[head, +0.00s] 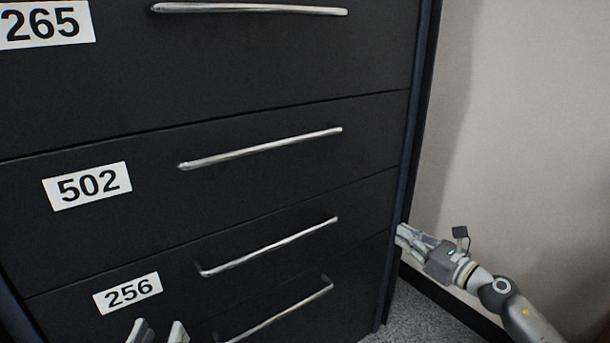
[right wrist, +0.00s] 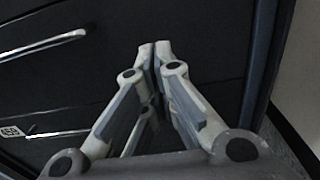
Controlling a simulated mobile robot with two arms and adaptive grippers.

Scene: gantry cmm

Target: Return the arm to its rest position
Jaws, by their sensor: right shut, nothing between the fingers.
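My right gripper (head: 401,232) is at the right edge of the black drawer cabinet, with its arm coming in from the lower right. In the right wrist view its fingers (right wrist: 155,46) are together with nothing between them, in front of the dark drawer fronts. I cannot tell whether the tips touch the cabinet. My left gripper (head: 160,332) shows only as two fingertips at the bottom edge, apart and with nothing seen between them, below the label 256 (head: 128,293). The rest of the left arm is out of view.
The cabinet's drawers, labelled 265 (head: 43,24), 502 (head: 87,186) and 256, look closed. Their bar handles (head: 262,148) stick out in front. A pale wall (head: 530,130) stands to the right, with grey carpet (head: 425,318) below between cabinet and wall.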

